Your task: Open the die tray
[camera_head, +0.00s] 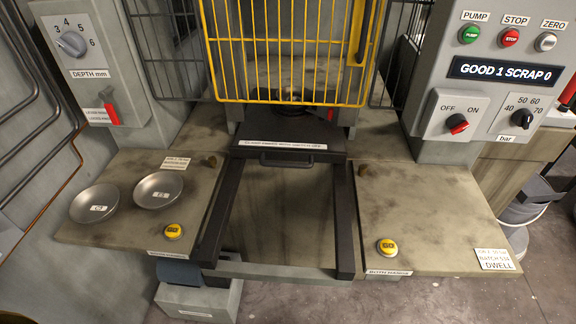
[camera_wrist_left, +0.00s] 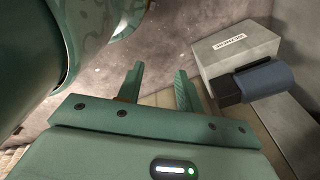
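The die tray (camera_head: 290,138) appears as a dark slab with a white label strip, at the back of the press bed in the head view. A dark bar handle (camera_head: 286,162) is on its front. Two dark rails (camera_head: 222,210) run forward from it on either side of a bare channel. The yellow wire guard (camera_head: 290,50) stands just behind and above the tray. My left gripper (camera_wrist_left: 158,68) shows only in the left wrist view, with its two green fingers apart and nothing between them, over the floor. My right gripper is not in view.
Two metal bowls (camera_head: 158,189) (camera_head: 95,203) sit on the left shelf. Yellow buttons (camera_head: 173,231) (camera_head: 387,247) are on both shelves. Control panels (camera_head: 82,60) (camera_head: 500,70) stand left and right. A foot pedal box (camera_wrist_left: 235,48) is on the floor. The channel between the rails is clear.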

